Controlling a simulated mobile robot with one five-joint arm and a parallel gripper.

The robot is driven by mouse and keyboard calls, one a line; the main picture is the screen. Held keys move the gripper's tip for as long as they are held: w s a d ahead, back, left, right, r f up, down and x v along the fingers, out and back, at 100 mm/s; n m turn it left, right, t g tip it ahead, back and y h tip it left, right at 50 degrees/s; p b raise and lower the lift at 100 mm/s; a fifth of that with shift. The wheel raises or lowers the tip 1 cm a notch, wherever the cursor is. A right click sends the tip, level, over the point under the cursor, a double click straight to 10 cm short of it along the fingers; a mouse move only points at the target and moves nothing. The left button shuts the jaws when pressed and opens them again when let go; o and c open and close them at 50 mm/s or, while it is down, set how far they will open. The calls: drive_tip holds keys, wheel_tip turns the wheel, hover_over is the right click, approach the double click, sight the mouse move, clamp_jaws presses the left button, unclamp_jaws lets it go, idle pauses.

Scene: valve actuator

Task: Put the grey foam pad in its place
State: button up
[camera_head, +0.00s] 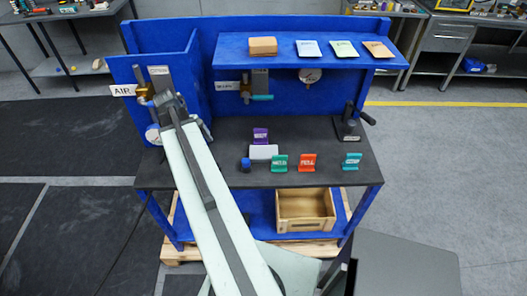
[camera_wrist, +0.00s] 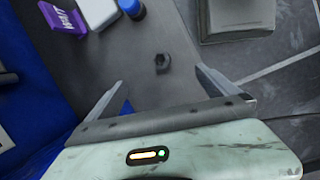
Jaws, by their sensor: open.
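A pale grey block (camera_head: 263,152), which looks like the foam pad, lies on the dark bench top just in front of the purple tag (camera_head: 260,136). Part of it shows at the top of the wrist view (camera_wrist: 97,12), beside the purple tag and the blue cap. My gripper (camera_wrist: 162,77) is open and empty, its two fingers wide apart over the dark surface. In the head view my gripper (camera_head: 170,108) is at the left rear of the bench, left of the pad and apart from it. I cannot tell which spot is the pad's place.
A blue cap (camera_head: 245,164), a green tag (camera_head: 279,163), an orange tag (camera_head: 307,162) and a teal tag (camera_head: 352,161) stand near the pad. A wooden crate (camera_head: 305,225) sits below. A lever fixture (camera_head: 348,128) stands right.

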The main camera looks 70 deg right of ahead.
drive_tip(key=s+d+f+n+b, duration=0.1)
drive_tip(key=s+d+b, duration=0.1)
drive_tip(key=s+d, duration=0.35)
drive_tip(key=n+g+b, duration=0.1)
drive_tip(key=n, duration=0.1)
approach(263, 151)
drive_tip(key=shift+w+f, duration=0.3)
drive_tip(key=shift+f, duration=0.35)
drive_tip(key=shift+s, duration=0.3)
drive_tip(key=shift+s+d+g, duration=0.1)
drive_tip(key=shift+s+g, duration=0.05)
drive_tip(key=shift+g, duration=0.15)
drive_tip(key=b+x, duration=0.7)
drive_tip(key=x, duration=0.1)
drive_tip(key=shift+b, duration=0.3)
drive_tip(key=shift+r, duration=0.2)
drive_tip(key=c, duration=1.4)
